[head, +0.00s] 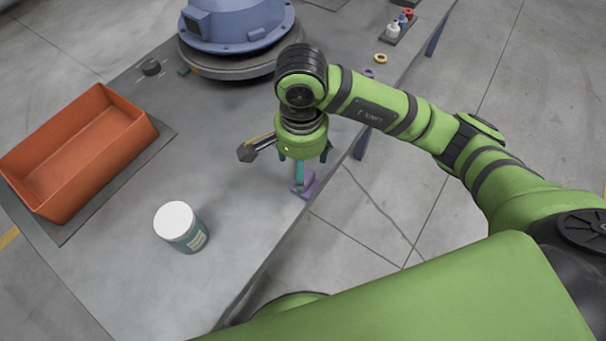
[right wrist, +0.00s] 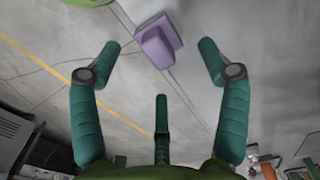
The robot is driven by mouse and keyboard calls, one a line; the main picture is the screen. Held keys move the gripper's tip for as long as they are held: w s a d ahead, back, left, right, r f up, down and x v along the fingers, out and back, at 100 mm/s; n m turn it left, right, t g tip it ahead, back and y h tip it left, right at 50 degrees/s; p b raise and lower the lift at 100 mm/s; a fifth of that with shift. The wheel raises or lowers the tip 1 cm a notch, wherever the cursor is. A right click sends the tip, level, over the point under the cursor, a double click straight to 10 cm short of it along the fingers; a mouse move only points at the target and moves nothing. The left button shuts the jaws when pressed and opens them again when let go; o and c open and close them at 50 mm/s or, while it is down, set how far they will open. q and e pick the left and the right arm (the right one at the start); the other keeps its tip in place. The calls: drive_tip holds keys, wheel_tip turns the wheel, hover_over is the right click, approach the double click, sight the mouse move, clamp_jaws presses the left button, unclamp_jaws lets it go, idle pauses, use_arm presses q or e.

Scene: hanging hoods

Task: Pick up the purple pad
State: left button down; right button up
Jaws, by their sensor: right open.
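The purple pad (head: 304,187) lies at the table's near right edge in the head view, partly hidden behind a finger of my right gripper (head: 302,165). In the right wrist view, the purple pad (right wrist: 158,42) shows a block on a wider base, ahead of and between the spread teal fingertips. The right gripper (right wrist: 161,58) is open and empty, with its fingers pointing down at the pad. Whether any finger touches the pad cannot be told. My left gripper is in neither view.
An orange bin (head: 113,142) stands on the left of the grey table (head: 130,250). A white-lidded jar (head: 186,236) stands near the front. A blue housing (head: 240,28) sits at the back. Small rings (head: 380,58) and bottles (head: 394,31) lie at the far right.

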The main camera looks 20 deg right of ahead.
sight(307, 174)
drive_tip(key=shift+d+f, duration=0.25)
drive_tip(key=shift+f, duration=0.65)
drive_tip(key=f, duration=0.2)
drive_tip(key=f+p, duration=0.1)
drive_tip(key=shift+w+d+f, duration=0.15)
drive_tip(key=shift+d+f, duration=0.15)
drive_tip(key=shift+f, duration=0.05)
drive_tip(key=shift+c, duration=1.3)
clamp_jaws()
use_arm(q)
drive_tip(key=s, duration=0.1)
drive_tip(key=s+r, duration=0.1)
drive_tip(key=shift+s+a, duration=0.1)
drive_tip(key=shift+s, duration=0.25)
